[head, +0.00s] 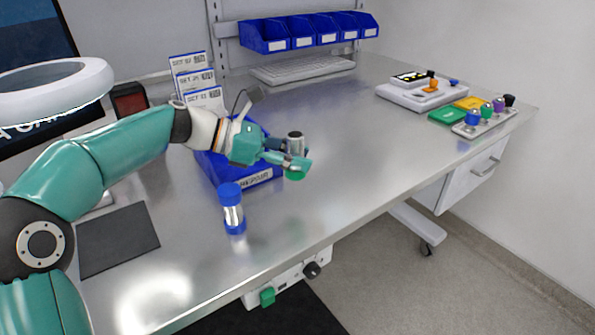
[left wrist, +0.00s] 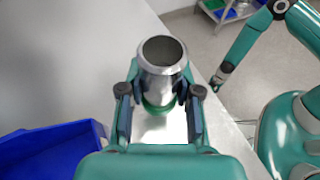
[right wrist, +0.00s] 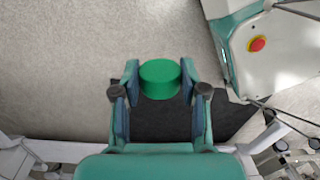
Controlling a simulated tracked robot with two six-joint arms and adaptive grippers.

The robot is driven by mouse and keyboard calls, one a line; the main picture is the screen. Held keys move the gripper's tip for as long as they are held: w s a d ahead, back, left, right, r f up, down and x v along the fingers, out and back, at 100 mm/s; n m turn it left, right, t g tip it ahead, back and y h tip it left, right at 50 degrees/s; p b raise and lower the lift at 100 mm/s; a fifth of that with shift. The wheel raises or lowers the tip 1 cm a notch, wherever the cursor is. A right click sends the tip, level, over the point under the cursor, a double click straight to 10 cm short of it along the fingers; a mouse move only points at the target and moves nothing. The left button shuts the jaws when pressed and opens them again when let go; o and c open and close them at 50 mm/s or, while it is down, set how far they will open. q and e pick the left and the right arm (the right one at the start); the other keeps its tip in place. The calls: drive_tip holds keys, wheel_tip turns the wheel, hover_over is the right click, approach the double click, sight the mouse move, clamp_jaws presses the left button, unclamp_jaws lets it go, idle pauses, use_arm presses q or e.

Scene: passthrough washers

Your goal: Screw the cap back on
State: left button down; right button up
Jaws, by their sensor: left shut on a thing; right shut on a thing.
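My left gripper (head: 290,158) is shut on a metal canister (head: 296,138) with a green base and holds it above the table, in front of the blue bin. In the left wrist view the canister (left wrist: 160,60) stands between the fingers, its top open and uncapped. My right gripper (right wrist: 159,95) is shut on a round green cap (right wrist: 160,78), seen over the floor in the right wrist view. The right arm also shows at the right of the left wrist view, apart from the canister. I cannot make out the right gripper in the head view.
A second canister (head: 232,212) with blue cap and base stands upright near the table's front. A blue bin (head: 208,168) sits behind my left gripper. Coloured trays and knobbed parts (head: 484,118) are at the far right. The table's middle right (head: 370,140) is clear.

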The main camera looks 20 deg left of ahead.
sight(296, 142)
use_arm(q)
drive_tip(key=shift+r, duration=1.5)
drive_tip(key=c, duration=1.5)
unclamp_jaws()
drive_tip(key=shift+c, duration=0.2)
clamp_jaws()
